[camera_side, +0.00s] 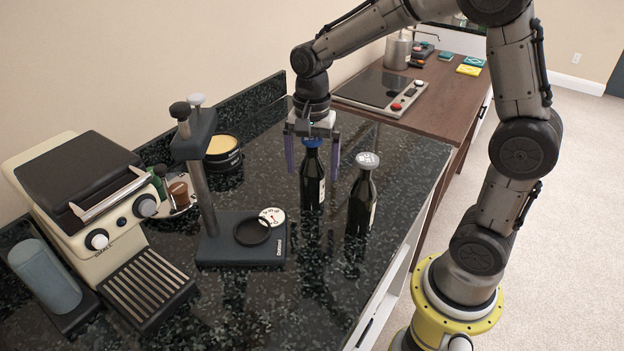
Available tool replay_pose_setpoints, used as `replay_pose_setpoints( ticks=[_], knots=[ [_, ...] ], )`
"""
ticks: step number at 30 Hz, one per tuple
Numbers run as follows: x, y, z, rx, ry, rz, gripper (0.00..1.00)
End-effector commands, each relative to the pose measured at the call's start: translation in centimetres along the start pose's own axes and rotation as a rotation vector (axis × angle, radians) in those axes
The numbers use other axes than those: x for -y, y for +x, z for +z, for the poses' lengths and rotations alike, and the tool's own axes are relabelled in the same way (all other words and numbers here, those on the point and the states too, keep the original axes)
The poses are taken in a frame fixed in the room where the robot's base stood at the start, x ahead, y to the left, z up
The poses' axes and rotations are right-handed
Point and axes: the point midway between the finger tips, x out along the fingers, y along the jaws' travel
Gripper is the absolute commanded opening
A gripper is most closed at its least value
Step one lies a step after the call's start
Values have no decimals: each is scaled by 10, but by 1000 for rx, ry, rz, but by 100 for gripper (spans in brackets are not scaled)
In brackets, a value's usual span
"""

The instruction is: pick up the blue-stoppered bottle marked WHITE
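A dark bottle with a blue stopper (312,185) stands upright on the black speckled counter. Part of a pale label shows on its right side; I cannot read it. My gripper (311,165) points down over this bottle. Its two purple fingers are spread, one on each side of the stopper and neck, with gaps visible between fingers and glass. The gripper body hides part of the stopper's top. A second dark bottle with a grey-white marked stopper (361,203) stands upright to the right and nearer the camera.
A black stand (243,240) with a round dial (272,216) is left of the bottles. A cream coffee machine (85,210) and a yellow-topped tin (222,150) are further left. The counter (300,300) in front is clear. A wooden side table (455,95) with a hob (380,90) lies behind.

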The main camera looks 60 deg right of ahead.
Motion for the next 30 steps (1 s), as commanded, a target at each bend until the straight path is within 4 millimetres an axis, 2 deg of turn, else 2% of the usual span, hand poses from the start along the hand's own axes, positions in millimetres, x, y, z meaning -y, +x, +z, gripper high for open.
replay_pose_setpoints(
  ticks=[1,2,16,17,26,30],
  knots=[
    [0,0,0,0,0,0,93],
    [0,0,0,0,0,0,87],
    [0,-1,0,0,0,0,3],
    [0,-1,0,0,0,0,0],
    [1,-2,0,-1,0,-3,0],
    [1,-13,0,-2,0,-6,0]
  ],
)
